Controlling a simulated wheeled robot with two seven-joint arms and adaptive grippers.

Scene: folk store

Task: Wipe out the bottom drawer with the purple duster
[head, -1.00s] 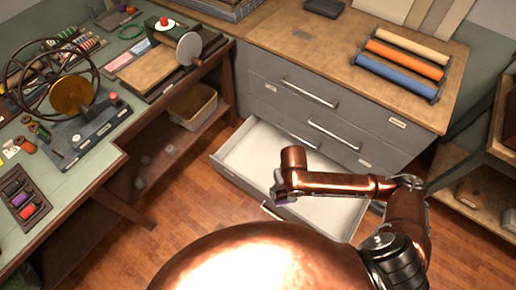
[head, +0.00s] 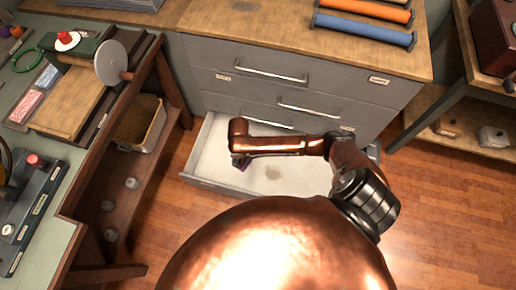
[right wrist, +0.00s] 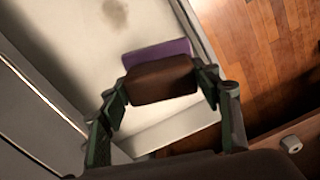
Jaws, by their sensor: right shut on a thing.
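The bottom drawer (head: 222,187) is pulled open, with a pale inside. A grey-brown smudge (head: 273,173) lies on its floor right of the gripper; it also shows at the top of the right wrist view (right wrist: 115,12). My right gripper (head: 240,160) is over the left part of the drawer, mostly hidden by my copper arm. It is shut on the duster (head: 244,167). In the right wrist view the duster has a brown block (right wrist: 160,84) between the fingers and a purple pad (right wrist: 150,53) beyond it. I cannot tell whether the pad touches the drawer floor. My left gripper is not in view.
Closed grey drawers (head: 300,90) rise behind the open one. A workbench (head: 65,210) with a basket (head: 145,125) on its lower shelf stands close on the left. A low shelf (head: 460,140) stands at the right. Wooden floor (head: 450,220) is free at the lower right.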

